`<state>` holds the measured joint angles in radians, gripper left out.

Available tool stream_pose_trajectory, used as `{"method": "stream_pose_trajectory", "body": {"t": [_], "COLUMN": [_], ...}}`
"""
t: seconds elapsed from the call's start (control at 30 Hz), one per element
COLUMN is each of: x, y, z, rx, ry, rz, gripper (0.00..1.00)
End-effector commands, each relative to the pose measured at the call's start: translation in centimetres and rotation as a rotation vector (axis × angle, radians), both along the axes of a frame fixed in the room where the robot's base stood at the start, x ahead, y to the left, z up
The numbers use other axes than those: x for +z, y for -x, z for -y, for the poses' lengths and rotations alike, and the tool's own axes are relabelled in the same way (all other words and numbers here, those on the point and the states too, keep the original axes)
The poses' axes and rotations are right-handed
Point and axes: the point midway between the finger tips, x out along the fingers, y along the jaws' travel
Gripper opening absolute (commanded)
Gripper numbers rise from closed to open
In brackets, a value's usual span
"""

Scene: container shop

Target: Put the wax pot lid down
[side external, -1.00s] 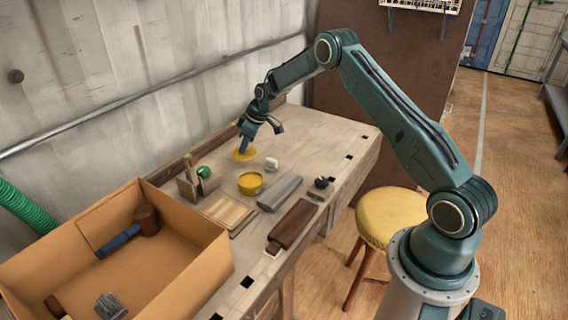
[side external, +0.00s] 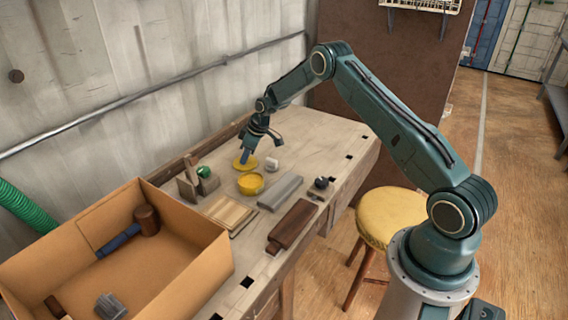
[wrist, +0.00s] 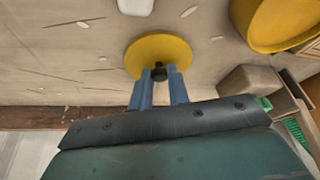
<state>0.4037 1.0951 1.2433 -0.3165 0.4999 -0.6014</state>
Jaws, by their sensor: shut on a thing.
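The yellow wax pot lid (side external: 246,165) is a round disc with a dark knob, low over or on the bench top near its back edge. I cannot tell whether it touches the wood. My gripper (side external: 245,157) is above it; in the wrist view my blue fingers (wrist: 161,76) are shut on the dark knob, with the lid (wrist: 158,50) flat beyond the fingertips. The yellow wax pot (side external: 250,184) stands on the bench in front of the lid. In the wrist view the pot (wrist: 280,22) is at the top right, apart from the lid.
A small white object (side external: 272,164) stands right of the lid. A wooden holder with a green item (side external: 204,172) is to the left. A grey block (side external: 280,192), wooden board (side external: 230,215) and cardboard box (side external: 180,275) are nearer. The bench's far right is clear.

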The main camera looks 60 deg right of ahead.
Motion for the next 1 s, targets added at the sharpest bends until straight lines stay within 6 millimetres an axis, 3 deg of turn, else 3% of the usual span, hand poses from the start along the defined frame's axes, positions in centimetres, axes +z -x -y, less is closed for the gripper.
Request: {"method": "stream_pose_trajectory", "body": {"t": [0.07,0.1,0.2,0.67,1.0], "x": [-0.2,-0.2,-0.2,0.5,3.7], "y": [0.0,0.0,0.0,0.1,1.3], "z": [0.0,0.0,0.0,0.1,0.6], "rx": [0.000,0.000,0.000,0.000,-0.002], "ry": [0.000,0.000,0.000,0.001,0.001], "rz": [0.000,0.000,0.000,0.000,0.001], "gripper": [0.00,0.25,0.39,0.39,0.39]}}
